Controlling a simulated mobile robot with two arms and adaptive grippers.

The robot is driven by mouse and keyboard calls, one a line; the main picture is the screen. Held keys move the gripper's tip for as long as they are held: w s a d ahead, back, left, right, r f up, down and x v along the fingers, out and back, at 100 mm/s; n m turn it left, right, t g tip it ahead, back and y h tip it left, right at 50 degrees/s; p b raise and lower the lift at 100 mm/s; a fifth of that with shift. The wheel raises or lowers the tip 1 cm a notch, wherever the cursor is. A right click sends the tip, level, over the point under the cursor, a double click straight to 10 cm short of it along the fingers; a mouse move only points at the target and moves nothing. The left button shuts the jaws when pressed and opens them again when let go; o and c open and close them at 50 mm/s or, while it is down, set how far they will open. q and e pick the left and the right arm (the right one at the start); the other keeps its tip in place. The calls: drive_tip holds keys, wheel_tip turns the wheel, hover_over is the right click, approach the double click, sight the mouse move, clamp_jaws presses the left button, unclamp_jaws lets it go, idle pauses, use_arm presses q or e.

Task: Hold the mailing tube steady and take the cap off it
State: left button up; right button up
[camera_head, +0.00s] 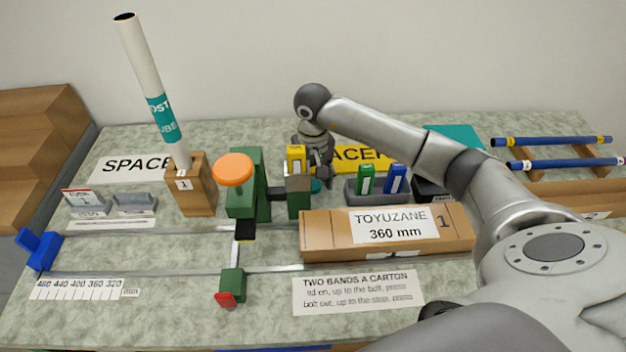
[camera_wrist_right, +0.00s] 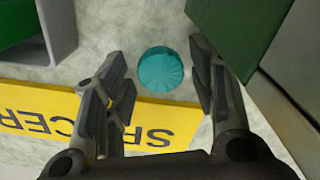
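The mailing tube (camera_head: 146,80) is white with a teal label. It stands upright, leaning slightly in the picture, in a wooden block (camera_head: 198,196) marked 1 at the left; its top end shows a dark opening with no cap on it. A round teal cap (camera_wrist_right: 161,69) lies on the table in the right wrist view, and part of it shows in the head view (camera_head: 316,186). My right gripper (camera_wrist_right: 165,95) is open above the cap, a finger on each side with gaps between; it also shows in the head view (camera_head: 318,170). My left gripper is not in view.
A green fixture with an orange knob (camera_head: 233,169) stands between the tube and my right gripper. A long carton (camera_head: 320,232) lies in front. Grey bins (camera_head: 375,187) and a yellow sign (camera_wrist_right: 60,115) are close to the gripper. Blue rods (camera_head: 560,164) rest at the right.

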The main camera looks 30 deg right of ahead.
sight(313, 184)
drive_tip(key=shift+r, duration=0.1)
wheel_tip(313, 184, up, 12)
drive_tip(key=shift+r+b, duration=0.15)
drive_tip(key=shift+b, duration=0.25)
idle(0.3)
